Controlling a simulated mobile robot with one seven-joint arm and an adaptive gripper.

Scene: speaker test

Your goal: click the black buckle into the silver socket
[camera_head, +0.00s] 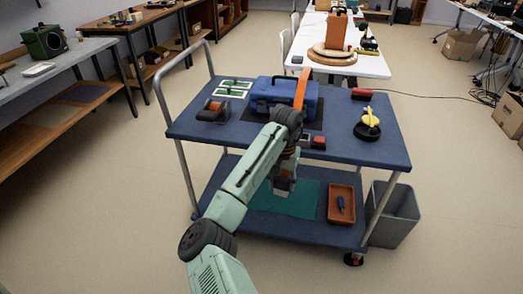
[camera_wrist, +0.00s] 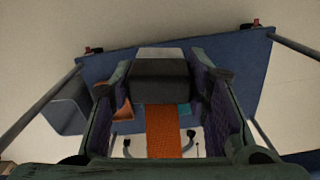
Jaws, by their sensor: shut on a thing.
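My gripper (camera_head: 283,182) hangs past the near edge of the cart top, partly hidden by my arm. In the wrist view its two fingers (camera_wrist: 160,85) are closed on a black block with a grey end, which looks like the black buckle (camera_wrist: 158,80). An orange strap (camera_wrist: 165,130) runs from the block toward the camera. In the head view an orange strap (camera_head: 301,88) slants up over a blue case (camera_head: 270,92). A small grey piece with a red part (camera_head: 319,142), possibly the silver socket, sits near the cart's front edge, apart from my gripper.
The blue cart top (camera_head: 350,153) also holds a spool (camera_head: 213,108), green-and-white cards (camera_head: 234,86), a red block (camera_head: 361,94) and a yellow-and-black item (camera_head: 368,121). Below are a teal mat (camera_head: 300,207) and an orange tray (camera_head: 341,190). A grey bin (camera_head: 397,215) stands at right.

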